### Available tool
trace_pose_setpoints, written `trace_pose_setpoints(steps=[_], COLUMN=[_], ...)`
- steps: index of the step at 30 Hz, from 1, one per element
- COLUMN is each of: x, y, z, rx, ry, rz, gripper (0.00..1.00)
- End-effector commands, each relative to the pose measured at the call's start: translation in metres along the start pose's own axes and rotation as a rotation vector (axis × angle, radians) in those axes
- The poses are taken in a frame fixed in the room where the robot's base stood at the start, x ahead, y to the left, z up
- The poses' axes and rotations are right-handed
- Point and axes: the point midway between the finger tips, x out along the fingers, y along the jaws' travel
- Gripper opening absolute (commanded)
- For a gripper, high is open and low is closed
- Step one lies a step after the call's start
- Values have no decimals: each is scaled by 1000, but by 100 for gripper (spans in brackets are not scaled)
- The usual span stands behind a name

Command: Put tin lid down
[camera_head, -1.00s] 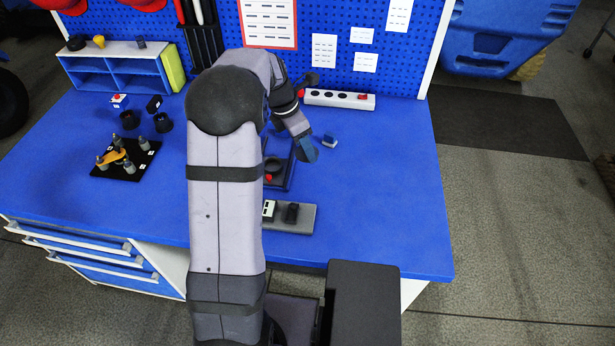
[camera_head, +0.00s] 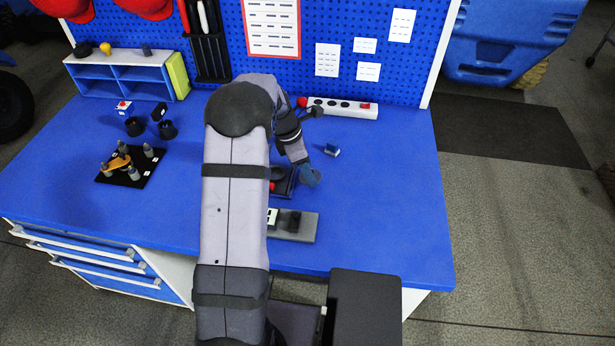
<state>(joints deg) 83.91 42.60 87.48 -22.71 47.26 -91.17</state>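My gripper (camera_head: 306,172) hangs at the end of my bent arm, low over the right side of a dark blue tray-like fixture (camera_head: 289,190). A small, dark blue-grey roundish shape (camera_head: 312,178) shows at its tip. This may be the tin lid, but it is too small to be sure. The fingers cannot be made out, and I cannot tell whether the shape touches the table. My arm hides the left part of the fixture, where a dark round part and a red spot show.
A small blue-and-white block (camera_head: 332,150) lies right of my gripper. A grey plate (camera_head: 305,228) with black and white parts is in front. A power strip (camera_head: 343,109) lies behind. A black board with pegs (camera_head: 108,177) stands left. The right tabletop is clear.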

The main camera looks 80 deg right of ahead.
Motion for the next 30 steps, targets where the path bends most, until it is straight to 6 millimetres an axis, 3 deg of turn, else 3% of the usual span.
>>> trace_pose_setpoints(steps=[8, 16, 29, 30], x=[8, 35, 41, 40], y=[0, 0, 0, 0], z=[-2, -11, -13, -12], rx=[-2, -2, -1, -1], ry=[0, 0, 0, 0], rz=[-1, -1, 1, 1], gripper=[28, 28, 28, 56])
